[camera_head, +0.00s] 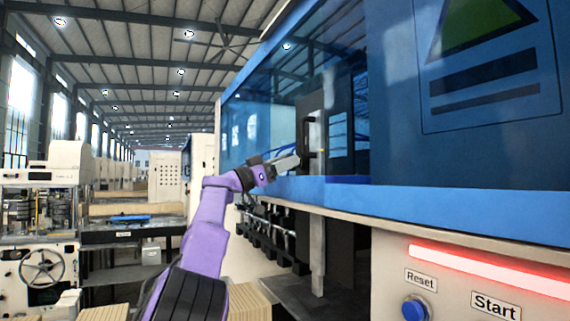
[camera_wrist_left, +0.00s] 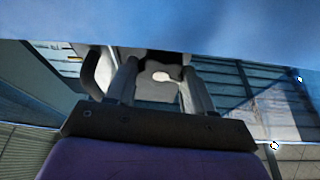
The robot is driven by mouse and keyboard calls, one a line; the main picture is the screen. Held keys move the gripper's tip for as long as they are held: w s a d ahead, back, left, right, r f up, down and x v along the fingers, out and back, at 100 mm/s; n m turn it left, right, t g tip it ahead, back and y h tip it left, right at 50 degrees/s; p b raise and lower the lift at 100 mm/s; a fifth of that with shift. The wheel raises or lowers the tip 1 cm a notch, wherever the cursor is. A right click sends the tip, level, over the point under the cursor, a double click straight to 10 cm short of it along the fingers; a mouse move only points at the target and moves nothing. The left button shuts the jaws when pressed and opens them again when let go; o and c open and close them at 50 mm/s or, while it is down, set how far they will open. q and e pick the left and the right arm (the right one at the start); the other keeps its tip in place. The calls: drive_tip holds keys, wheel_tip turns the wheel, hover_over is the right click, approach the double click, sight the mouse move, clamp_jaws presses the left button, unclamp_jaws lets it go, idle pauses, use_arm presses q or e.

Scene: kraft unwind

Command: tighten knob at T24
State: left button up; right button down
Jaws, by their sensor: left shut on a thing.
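My left gripper (camera_head: 297,159) reaches up to the machine's front, at the lower part of a dark upright panel (camera_head: 311,120). In the left wrist view the two fingers (camera_wrist_left: 158,84) are closed on the sides of a grey, lobed knob (camera_wrist_left: 155,92) with a bright spot on it. The knob is not clear in the head view, where the gripper covers that place. No T24 label can be read in either view. My right gripper is not in view.
The blue machine cover (camera_head: 460,185) runs close along the right, over a cream panel with a blue Reset button (camera_head: 414,308) and a red light strip (camera_head: 490,270). A smaller machine with a handwheel (camera_head: 43,267) stands at the left. Slatted wooden stacks (camera_head: 103,305) lie low in front.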

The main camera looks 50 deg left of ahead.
use_arm(q)
drive_tip(key=shift+f, duration=0.1)
drive_tip(key=o, duration=1)
drive_tip(key=shift+a, duration=0.1)
drive_tip(key=shift+o, duration=0.2)
drive_tip(key=b+v, duration=0.6)
drive_tip(key=v, duration=0.4)
drive_tip(key=shift+s, duration=0.35)
drive_tip(key=shift+f, duration=0.1)
